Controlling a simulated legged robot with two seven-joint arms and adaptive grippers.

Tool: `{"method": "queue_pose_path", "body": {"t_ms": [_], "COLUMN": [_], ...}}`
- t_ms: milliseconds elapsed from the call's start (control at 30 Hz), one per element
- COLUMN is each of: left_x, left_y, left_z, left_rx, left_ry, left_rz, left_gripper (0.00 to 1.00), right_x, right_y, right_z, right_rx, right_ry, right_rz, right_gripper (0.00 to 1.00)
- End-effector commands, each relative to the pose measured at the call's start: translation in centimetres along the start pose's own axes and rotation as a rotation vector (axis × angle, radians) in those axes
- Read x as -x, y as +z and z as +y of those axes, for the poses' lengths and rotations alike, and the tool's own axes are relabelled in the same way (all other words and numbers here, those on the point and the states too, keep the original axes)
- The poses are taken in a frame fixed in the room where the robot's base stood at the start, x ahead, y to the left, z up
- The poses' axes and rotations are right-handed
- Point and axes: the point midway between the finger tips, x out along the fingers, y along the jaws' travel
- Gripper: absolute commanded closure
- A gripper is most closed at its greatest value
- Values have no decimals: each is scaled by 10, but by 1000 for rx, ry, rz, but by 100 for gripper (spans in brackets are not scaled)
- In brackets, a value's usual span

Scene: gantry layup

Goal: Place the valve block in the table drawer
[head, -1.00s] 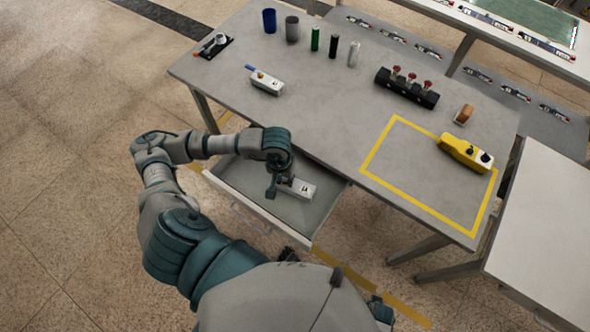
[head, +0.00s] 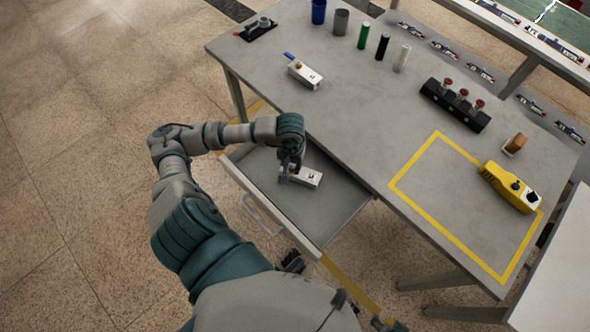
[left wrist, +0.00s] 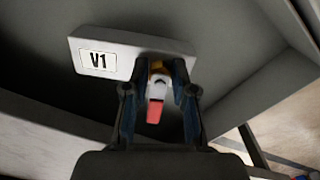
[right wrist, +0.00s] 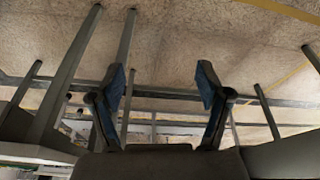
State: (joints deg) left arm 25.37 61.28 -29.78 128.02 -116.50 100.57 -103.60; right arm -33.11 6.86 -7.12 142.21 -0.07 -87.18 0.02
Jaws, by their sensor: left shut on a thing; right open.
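The white valve block (head: 308,177), with a V1 label in the left wrist view (left wrist: 130,52), is over or in the open table drawer (head: 325,212). My left gripper (head: 289,176) is shut on its valve fitting, which has a brass part and a red lever (left wrist: 154,111) between the fingers (left wrist: 157,98). I cannot tell whether the block touches the drawer floor. Another white block (head: 305,74) with a blue lever lies on the tabletop. My right gripper (right wrist: 165,88) is open and empty, above the floor.
The grey table (head: 350,110) carries cups and cylinders at the back, a black manifold with red knobs (head: 455,104), a brown-topped item (head: 516,144) and a yellow control box (head: 510,187) by a yellow taped outline. The drawer's right part is clear.

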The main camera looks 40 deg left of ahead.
Motion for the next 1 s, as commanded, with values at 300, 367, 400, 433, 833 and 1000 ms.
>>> {"method": "queue_pose_path", "body": {"t_ms": [300, 367, 400, 433, 833, 1000], "left_x": [-36, -35, -35, -35, -37, -37], "left_y": [1, 2, 2, 2, 1, 1], "left_z": [1, 1, 2, 2, 0, 0], "left_rx": [-1, -2, -2, -2, -1, -1], "left_ry": [-1, -1, -1, -1, -1, -1], "left_rz": [0, 1, 1, 1, -1, -1], "left_gripper": [100, 100, 100, 100, 49, 49], "right_x": [-6, -6, -6, -6, -7, -7], "right_y": [-22, -22, -22, -22, -28, -28], "right_z": [-2, -2, -2, -2, -3, -3], "right_rx": [3, 3, 3, 3, 4, 4], "right_ry": [-8, -8, -8, -8, -7, -7], "right_rz": [104, 105, 105, 105, 127, 127], "right_gripper": [23, 23, 23, 23, 23, 23]}}
